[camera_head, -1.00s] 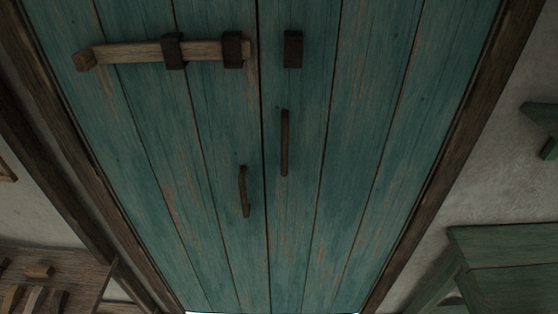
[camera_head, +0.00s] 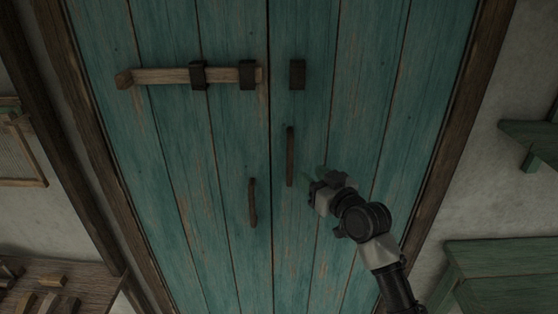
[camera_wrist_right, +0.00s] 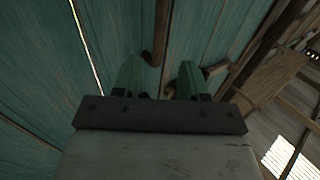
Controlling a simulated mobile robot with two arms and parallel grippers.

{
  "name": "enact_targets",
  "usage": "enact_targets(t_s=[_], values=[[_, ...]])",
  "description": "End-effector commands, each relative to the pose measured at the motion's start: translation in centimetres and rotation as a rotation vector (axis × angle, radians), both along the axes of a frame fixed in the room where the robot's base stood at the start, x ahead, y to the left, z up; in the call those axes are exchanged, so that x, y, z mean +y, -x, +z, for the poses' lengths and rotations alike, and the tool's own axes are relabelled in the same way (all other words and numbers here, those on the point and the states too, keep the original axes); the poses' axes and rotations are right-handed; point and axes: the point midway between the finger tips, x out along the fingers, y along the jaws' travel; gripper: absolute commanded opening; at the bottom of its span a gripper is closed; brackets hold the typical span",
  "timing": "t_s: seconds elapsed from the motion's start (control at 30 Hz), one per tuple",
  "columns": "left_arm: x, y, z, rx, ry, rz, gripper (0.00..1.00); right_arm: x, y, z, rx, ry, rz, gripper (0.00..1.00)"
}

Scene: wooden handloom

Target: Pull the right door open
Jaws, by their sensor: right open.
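The right door (camera_head: 345,90) is teal planks and stands shut against the left door (camera_head: 165,130). Its upright dark handle (camera_head: 290,156) is just left of my right gripper (camera_head: 314,184) in the head view. The gripper is open and looks apart from the handle. In the right wrist view, my two green fingers (camera_wrist_right: 160,80) are spread, and a brown handle (camera_wrist_right: 161,35) shows ahead, its lower end near the gap between them; I cannot tell its distance. The left door has its own handle (camera_head: 252,203). My left gripper is not in view.
A wooden bolt (camera_head: 170,76) lies through two dark brackets on the left door, its end short of the seam. The right door's bracket (camera_head: 297,74) is empty. A green bench (camera_head: 500,255) stands at right, a wooden table (camera_head: 85,285) at lower left.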

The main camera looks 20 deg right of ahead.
Motion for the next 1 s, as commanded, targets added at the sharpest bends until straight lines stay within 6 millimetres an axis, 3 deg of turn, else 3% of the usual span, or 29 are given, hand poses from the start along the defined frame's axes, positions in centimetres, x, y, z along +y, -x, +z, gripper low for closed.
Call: enact_targets(t_s=[0.3, 0.5, 0.7, 1.0], values=[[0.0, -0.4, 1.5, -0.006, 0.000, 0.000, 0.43, 1.8, -5.4, 0.2, 0.001, -0.004, 0.000, 0.43], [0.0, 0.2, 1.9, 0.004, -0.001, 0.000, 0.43, 2.6, -8.0, 0.1, 0.002, -0.003, -0.001, 0.43], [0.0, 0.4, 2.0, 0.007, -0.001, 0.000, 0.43, 2.9, -9.1, 0.0, 0.001, -0.001, -0.002, 0.43], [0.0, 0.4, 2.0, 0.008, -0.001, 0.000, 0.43, 2.9, -9.2, -0.1, 0.002, 0.000, -0.002, 0.41]])
